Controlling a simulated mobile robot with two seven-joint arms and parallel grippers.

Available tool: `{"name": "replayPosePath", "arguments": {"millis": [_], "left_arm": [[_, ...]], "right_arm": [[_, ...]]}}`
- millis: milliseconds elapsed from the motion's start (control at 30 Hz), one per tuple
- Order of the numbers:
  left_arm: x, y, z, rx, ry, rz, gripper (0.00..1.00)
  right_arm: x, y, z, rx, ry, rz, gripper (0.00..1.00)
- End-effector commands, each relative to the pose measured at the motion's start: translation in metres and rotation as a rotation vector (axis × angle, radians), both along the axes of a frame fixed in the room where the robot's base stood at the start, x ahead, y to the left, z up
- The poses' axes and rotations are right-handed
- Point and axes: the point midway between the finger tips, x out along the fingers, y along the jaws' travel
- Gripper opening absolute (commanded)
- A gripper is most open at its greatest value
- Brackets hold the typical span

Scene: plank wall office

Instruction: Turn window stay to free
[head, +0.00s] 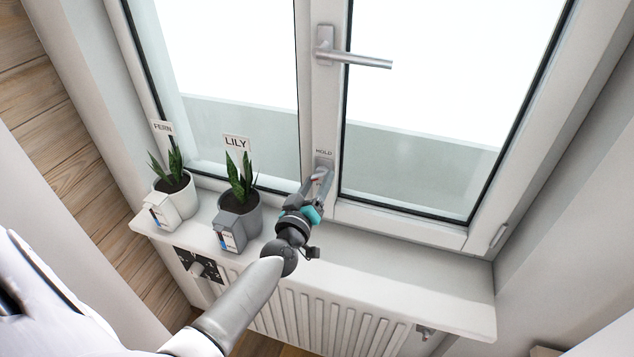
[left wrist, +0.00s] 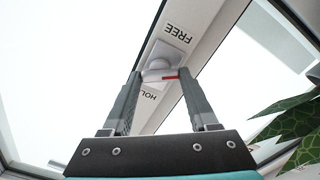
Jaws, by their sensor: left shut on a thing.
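The window stay (head: 324,165) is a small grey knob low on the middle window frame, under a HOLD label (head: 324,152). In the left wrist view the stay (left wrist: 158,65) is a pale round knob with a red mark pointing to the right. It sits between a FREE label (left wrist: 178,34) and a partly covered HOLD label (left wrist: 149,96). My left gripper (head: 317,182) reaches up to the stay. Its fingers (left wrist: 162,77) stand on both sides of the knob, shut on it. My right gripper is out of view.
A window handle (head: 350,58) points right, higher on the frame. Two potted plants stand left on the sill (head: 400,285): LILY in a grey pot (head: 240,215) and FERN in a white pot (head: 178,195). A radiator (head: 330,325) is below. The sill's right part is clear.

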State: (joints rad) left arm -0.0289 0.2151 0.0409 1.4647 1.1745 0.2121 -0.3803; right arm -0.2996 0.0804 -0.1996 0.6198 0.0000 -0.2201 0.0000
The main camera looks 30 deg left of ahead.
Motion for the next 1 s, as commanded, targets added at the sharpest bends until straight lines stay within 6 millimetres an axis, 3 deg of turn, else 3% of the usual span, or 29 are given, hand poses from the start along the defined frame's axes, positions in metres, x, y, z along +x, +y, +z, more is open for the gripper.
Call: {"name": "replayPosePath", "arguments": {"millis": [1000], "left_arm": [[0.000,0.000,-0.001,-0.866,-0.209,0.001,0.04]], "right_arm": [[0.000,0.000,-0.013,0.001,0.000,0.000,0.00]]}}
